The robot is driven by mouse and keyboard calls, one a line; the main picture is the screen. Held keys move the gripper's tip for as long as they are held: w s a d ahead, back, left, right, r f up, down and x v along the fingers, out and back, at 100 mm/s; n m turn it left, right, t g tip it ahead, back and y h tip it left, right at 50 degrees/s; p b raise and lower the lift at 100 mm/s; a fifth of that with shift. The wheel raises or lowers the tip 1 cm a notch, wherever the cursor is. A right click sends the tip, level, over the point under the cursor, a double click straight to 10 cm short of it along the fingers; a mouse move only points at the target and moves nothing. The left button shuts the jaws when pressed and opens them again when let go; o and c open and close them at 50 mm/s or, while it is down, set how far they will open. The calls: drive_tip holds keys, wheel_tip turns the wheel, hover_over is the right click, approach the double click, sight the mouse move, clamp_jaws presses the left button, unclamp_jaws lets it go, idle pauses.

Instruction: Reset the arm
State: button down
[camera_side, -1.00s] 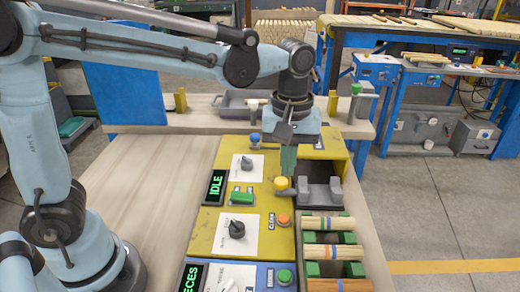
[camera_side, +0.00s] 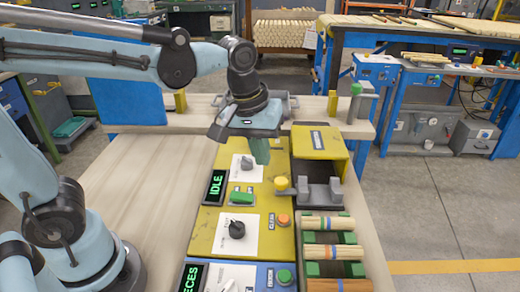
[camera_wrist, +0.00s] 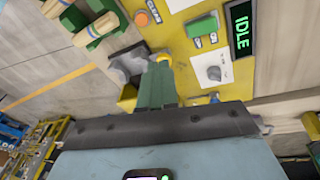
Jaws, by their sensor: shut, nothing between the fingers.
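My gripper (camera_side: 260,152) hangs above the far part of the yellow control panel (camera_side: 209,226), with its green fingers shut and nothing between them. In the wrist view the green fingers (camera_wrist: 157,92) lie together, pointing toward the panel. The panel carries a display reading IDLE (camera_side: 216,186), a green switch (camera_side: 241,198), a yellow knob (camera_side: 281,183), an orange button (camera_side: 283,219) and a black dial (camera_side: 237,230). The fingers partly cover the panel's far end. I cannot tell the exact height of the fingertips above it.
A grey cradle (camera_side: 320,195) stands right of the panel. Bundles of wooden sticks (camera_side: 328,223) lie on green holders at the front right. A blue panel (camera_side: 285,276) is at the front. The table's left side (camera_side: 150,190) is clear. A yellow post (camera_side: 180,101) stands on the back bench.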

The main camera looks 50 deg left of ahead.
drive_tip(key=s+a+f+m+t, duration=0.2)
drive_tip(key=s+a+m+t, duration=0.2)
drive_tip(key=s+a+m, duration=0.1)
drive_tip(key=shift+a+m+t, duration=0.3)
drive_tip(key=shift+a+m, duration=0.1)
drive_tip(key=shift+a, duration=0.45)
drive_tip(key=c, duration=1.8)
unclamp_jaws()
drive_tip(key=shift+c, duration=0.2)
